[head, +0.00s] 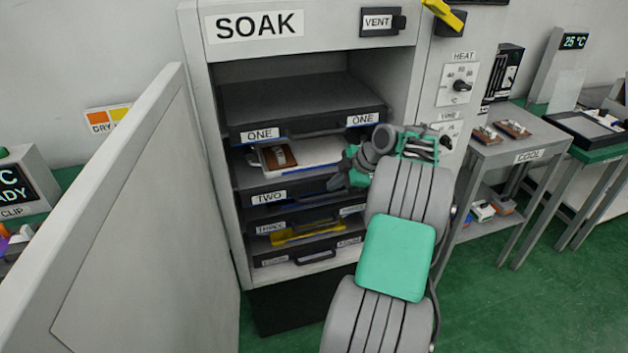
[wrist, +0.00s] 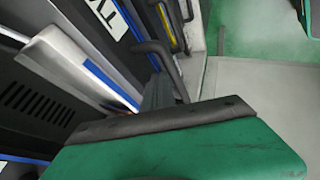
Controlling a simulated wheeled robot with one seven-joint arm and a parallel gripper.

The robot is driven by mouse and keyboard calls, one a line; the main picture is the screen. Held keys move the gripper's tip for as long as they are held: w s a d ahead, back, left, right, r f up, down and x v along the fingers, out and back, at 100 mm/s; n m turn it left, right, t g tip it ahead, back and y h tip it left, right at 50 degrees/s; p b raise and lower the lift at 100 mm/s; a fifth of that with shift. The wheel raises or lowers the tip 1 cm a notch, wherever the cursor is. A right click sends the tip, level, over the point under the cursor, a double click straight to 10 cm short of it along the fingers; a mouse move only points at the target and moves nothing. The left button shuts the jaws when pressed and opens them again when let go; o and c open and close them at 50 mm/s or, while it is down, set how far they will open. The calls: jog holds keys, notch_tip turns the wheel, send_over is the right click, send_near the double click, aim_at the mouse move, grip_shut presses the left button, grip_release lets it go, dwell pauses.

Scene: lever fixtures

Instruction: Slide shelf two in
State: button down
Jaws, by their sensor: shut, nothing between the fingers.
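Shelf two (head: 300,186) is a dark drawer in the SOAK cabinet, with a "TWO" label on its front. A white tray (head: 310,152) with a blue edge and a brown piece (head: 279,155) lies above its front. The tray (wrist: 75,58) and shelf two's label (wrist: 98,18) also show in the wrist view, seen sideways. My gripper (head: 345,168) is shut and empty at the right part of shelf two's front. Its green finger (wrist: 190,145) fills the bottom of the wrist view, close to a dark handle (wrist: 165,62). I cannot tell whether they touch. My arm hides shelf two's right end.
Shelf one (head: 300,110) is just above. Shelf three (head: 272,228), with a yellow piece (head: 305,232), and another drawer are below. The cabinet's open door (head: 120,220) stands to the left. The COOL table (head: 525,140) is to the right. Green floor (head: 510,310) is clear at front right.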

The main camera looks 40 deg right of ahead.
jog(key=s, duration=0.1)
jog(key=s+d, duration=0.1)
jog(key=s, duration=0.1)
jog(key=shift+s+r, duration=0.15)
jog(key=shift+s, duration=0.1)
jog(key=s+a+r+b, duration=0.1)
jog(key=s+a+r, duration=0.1)
jog(key=a+r, duration=0.35)
jog(key=x, duration=0.2)
jog(key=d+x, duration=0.1)
jog(key=x, duration=0.2)
jog(key=w+x, duration=0.1)
jog(key=x, duration=0.2)
jog(key=shift+d+b, duration=0.3)
jog(key=shift+b, duration=0.1)
